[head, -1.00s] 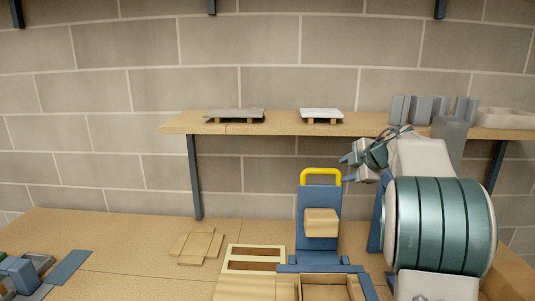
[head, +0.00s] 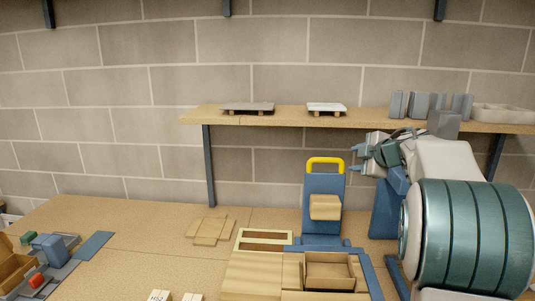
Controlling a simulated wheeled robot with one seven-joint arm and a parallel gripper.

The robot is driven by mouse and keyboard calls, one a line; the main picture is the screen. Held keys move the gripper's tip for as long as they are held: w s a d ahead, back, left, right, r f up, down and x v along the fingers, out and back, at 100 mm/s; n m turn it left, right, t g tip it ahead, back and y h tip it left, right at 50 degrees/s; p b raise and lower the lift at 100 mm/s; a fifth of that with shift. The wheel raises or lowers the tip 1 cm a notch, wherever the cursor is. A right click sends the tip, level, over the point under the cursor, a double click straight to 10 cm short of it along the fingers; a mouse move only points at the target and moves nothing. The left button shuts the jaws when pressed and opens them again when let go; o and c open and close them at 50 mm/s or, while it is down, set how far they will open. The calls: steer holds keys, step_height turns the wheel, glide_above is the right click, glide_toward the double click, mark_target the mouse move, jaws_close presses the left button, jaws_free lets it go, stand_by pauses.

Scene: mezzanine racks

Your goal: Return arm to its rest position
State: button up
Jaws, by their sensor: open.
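My gripper (head: 355,160) is at the right of the head view, at the end of my bent arm. Its two fingers point left and stand apart, with nothing between them. It is just right of the yellow handle of a blue upright stand (head: 323,183), in front of the wall and below the shelf. I cannot tell how far the fingers are from the handle in depth. My large teal and white arm link fills the right edge and hides part of the bench.
A wooden shelf (head: 290,119) holds two small pallets and grey blocks. On the bench, an open cardboard box (head: 329,272), wooden frame (head: 263,240) and flat boards (head: 212,230) lie near the middle. Blue and red items (head: 38,281) sit at left. The bench's left back is clear.

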steer(key=s+d+r+m+t+h+b, duration=0.1)
steer(key=s+r+m+t+h, duration=0.3)
steer(key=s+r+m, duration=0.15)
steer(key=s+d+f+m+g+h, duration=0.1)
steer(key=s+f+m+g+h, duration=0.1)
steer(key=s+f+m+h, duration=0.4)
steer(key=s+a+f+m+g+y, duration=0.2)
steer(key=s+f, duration=0.4)
steer(key=s, duration=0.3)
steer(key=s+a+f+m+g+y+b, duration=0.1)
steer(key=s+a+f+g, duration=0.4)
steer(key=s, duration=0.5)
steer(key=s+a+f+m+g+y+b, duration=0.1)
steer(key=s+a+f+m+g+y, duration=0.1)
steer(key=s+a+f, duration=0.3)
steer(key=s+f+m+g, duration=0.1)
steer(key=s+f, duration=0.3)
steer(key=s, duration=0.1)
steer(key=shift+y, duration=0.4)
